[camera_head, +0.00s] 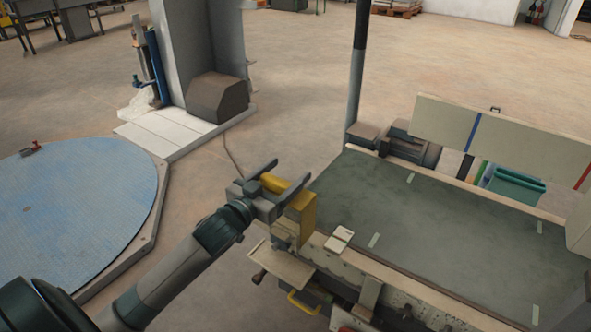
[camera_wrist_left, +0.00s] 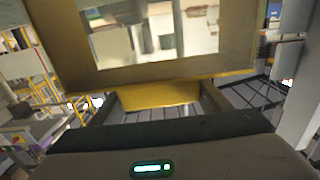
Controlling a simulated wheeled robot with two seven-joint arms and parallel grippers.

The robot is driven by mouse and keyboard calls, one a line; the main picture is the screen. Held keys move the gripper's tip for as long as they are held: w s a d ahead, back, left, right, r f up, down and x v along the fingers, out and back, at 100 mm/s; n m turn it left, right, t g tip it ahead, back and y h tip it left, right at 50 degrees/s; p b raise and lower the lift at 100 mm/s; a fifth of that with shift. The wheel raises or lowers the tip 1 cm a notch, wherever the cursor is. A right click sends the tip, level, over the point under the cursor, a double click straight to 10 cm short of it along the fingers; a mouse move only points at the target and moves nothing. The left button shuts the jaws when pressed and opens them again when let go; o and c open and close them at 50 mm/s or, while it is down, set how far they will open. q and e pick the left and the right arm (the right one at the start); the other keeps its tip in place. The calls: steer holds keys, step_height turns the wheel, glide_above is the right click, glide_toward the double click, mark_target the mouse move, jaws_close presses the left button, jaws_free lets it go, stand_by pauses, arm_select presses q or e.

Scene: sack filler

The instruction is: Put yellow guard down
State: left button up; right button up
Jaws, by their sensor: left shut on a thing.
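The yellow guard (camera_head: 301,211) is at the near left corner of the workbench (camera_head: 450,228) in the head view. My left gripper (camera_head: 277,181) is shut on the guard, with one finger on each side of its yellow upper part. In the left wrist view the guard (camera_wrist_left: 160,94) fills the upper middle as a yellow frame with an opening. Its lower part sits close to the bench edge; I cannot tell whether it touches anything there. My right gripper is not in view.
A green bin (camera_head: 515,187) and an upright panel (camera_head: 500,140) with coloured stripes stand along the bench's far side. A dark post (camera_head: 357,70) rises behind the bench. A round blue platform (camera_head: 75,205) lies at left. The green bench top is mostly clear.

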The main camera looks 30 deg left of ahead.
mark_target(309, 201)
arm_select(q)
steer(key=s+d, duration=0.1)
steer(key=d, duration=0.1)
steer(key=d+f, duration=0.1)
steer(key=d, duration=0.2)
steer(key=s+d, duration=0.1)
steer(key=d, duration=0.2)
steer(key=shift+s+d+f, duration=0.1)
steer(key=shift+s+f, duration=0.1)
steer(key=shift+s, duration=0.15)
steer(key=s+d+r+y, duration=0.1)
steer(key=s+d+r, duration=0.1)
steer(key=d, duration=0.5)
steer(key=shift+s+d+n, duration=0.15)
steer(key=shift+s+n, duration=0.25)
steer(key=shift+s, duration=0.45)
